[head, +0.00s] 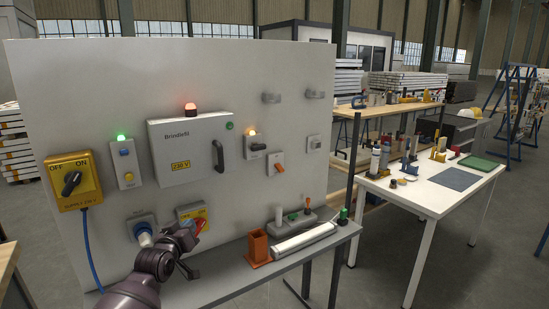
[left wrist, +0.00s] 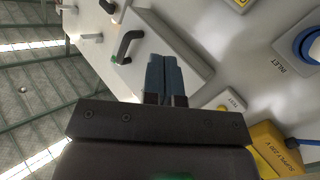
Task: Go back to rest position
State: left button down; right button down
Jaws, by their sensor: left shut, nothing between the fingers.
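My left gripper (head: 186,241) is in front of the lower part of the grey panel (head: 80,90), near the red and yellow switch (head: 190,215), which it partly covers. Whether it touches the switch cannot be told from the head view. In the left wrist view the two fingers of this gripper (left wrist: 165,75) are together and hold nothing. Beyond them shows the panel's cabinet (left wrist: 140,55) with its dark handle (left wrist: 128,45). My right gripper is in neither view.
A yellow supply box (head: 73,181) with a blue cable hangs at the panel's left. A blue inlet (head: 142,228) is left of the gripper. A narrow bench (head: 225,285) below bears an orange holder (head: 258,246). A white table (head: 420,195) stands right, with open floor around it.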

pick_arm(q)
jog(key=s+a+f+m+g+y, duration=0.1)
jog(key=s+f, duration=0.8)
jog(key=s, duration=0.5)
jog(key=s+a+f+g+y+b, duration=0.1)
jog(key=s+f+g, duration=0.1)
jog(key=s+f, duration=0.6)
jog(key=s+a+f+m+g+y+b, duration=0.1)
jog(key=s+f, duration=0.8)
jog(key=s, duration=1.1)
jog(key=shift+s+a+f+m+g, duration=0.15)
jog(key=shift+a+f+m+g, duration=0.2)
jog(key=shift+g, duration=0.35)
